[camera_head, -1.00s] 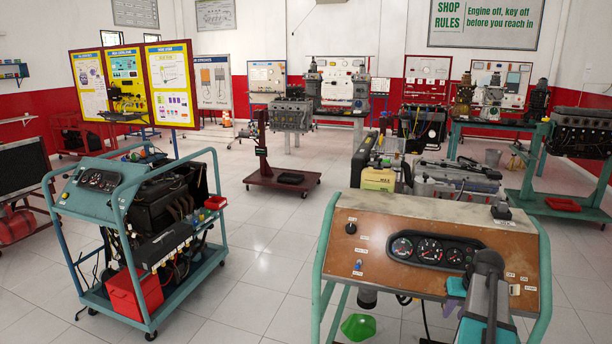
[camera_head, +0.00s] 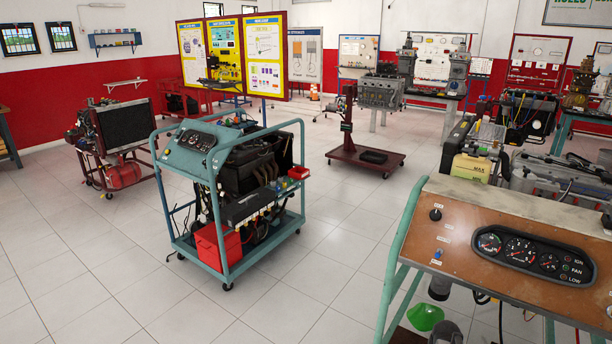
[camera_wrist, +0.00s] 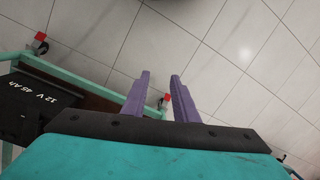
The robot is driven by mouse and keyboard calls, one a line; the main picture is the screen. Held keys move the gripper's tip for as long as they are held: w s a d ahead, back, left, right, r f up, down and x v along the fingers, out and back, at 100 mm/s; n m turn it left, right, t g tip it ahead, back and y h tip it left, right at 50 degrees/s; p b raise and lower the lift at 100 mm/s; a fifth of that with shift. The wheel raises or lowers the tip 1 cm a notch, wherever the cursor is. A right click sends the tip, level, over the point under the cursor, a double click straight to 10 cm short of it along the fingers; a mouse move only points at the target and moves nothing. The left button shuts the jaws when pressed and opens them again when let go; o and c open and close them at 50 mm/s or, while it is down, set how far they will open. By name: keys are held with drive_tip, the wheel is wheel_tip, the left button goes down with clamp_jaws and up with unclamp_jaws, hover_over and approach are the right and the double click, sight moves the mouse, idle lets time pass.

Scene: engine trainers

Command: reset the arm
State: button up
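In the wrist view my gripper (camera_wrist: 160,98) shows two purple fingers standing apart with nothing between them. Behind them are its dark bar and teal body. The fingers point over a pale tiled floor (camera_wrist: 200,45). My arm and gripper do not show in the head view.
A trainer with an orange-brown gauge panel (camera_head: 480,225) stands close at the right. A teal-framed engine cart (camera_head: 225,265) stands in the middle, and a radiator cart (camera_head: 122,140) at the left. A dark red wheeled stand (camera_head: 366,160) is farther back. The left foreground floor (camera_head: 80,270) is clear.

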drive_tip(key=s+a+f+n+g, duration=0.1)
drive_tip(key=s+a+f+g, duration=0.1)
drive_tip(key=s+a+f, duration=0.4)
drive_tip(key=s+a+f+n+g+h, duration=0.1)
drive_tip(key=s+a+f+n+g, duration=0.1)
drive_tip(key=s+a+f, duration=0.5)
drive_tip(key=s+a, duration=0.5)
drive_tip(key=s, duration=0.4)
drive_tip(key=shift+s+a+f+g, duration=0.15)
drive_tip(key=shift+a+f+g, duration=0.05)
drive_tip(key=shift+a+g, duration=0.15)
